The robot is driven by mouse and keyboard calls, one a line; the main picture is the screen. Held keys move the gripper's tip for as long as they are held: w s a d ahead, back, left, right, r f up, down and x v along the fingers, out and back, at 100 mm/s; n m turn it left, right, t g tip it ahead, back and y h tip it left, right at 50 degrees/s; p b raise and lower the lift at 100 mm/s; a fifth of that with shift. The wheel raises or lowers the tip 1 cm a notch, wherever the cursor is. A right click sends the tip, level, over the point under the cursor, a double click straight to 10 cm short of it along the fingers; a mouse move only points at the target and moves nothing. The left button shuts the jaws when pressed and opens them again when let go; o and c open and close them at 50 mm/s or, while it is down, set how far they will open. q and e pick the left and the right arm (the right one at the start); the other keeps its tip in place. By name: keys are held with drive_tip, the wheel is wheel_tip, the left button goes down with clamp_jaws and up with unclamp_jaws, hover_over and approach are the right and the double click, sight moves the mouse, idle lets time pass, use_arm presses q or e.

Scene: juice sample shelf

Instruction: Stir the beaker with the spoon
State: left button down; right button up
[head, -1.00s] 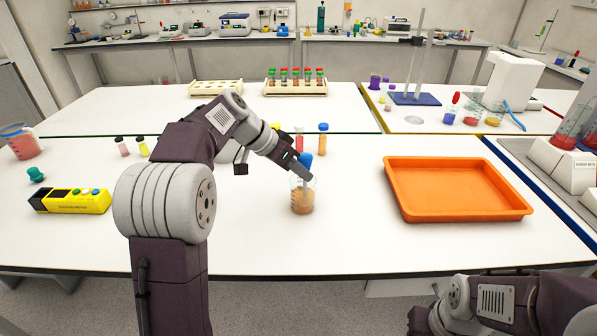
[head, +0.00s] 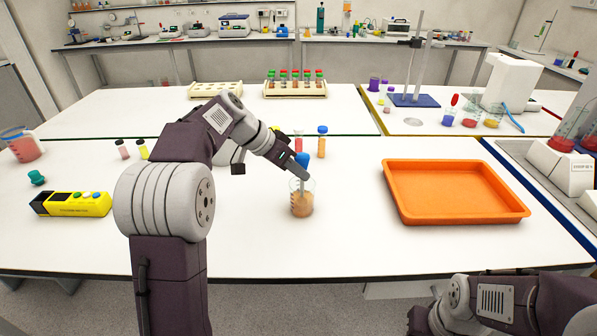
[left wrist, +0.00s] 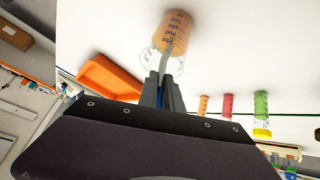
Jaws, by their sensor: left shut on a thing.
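The beaker (head: 302,204) is clear glass with orange liquid in its lower part. It stands upright on the white table, and it also shows at the top of the left wrist view (left wrist: 176,32). My left gripper (head: 302,170) is at the beaker's mouth, tilted down, and shut on the spoon. The spoon has a blue handle end (head: 302,159) above the fingers, and its pale shaft (left wrist: 163,66) runs down from the fingers into the beaker. The spoon's lower end is hidden in the liquid. My right gripper is not in view; only my right arm shows at the lower right.
An orange tray (head: 455,217) lies right of the beaker. A vial with a blue cap (head: 322,143) stands behind it. A yellow device (head: 75,204) and a beaker of pink liquid (head: 22,146) are at the left. The table in front of the beaker is clear.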

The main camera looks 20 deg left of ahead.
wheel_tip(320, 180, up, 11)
drive_tip(key=p, duration=0.9)
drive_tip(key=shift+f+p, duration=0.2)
drive_tip(key=shift+p, duration=0.2)
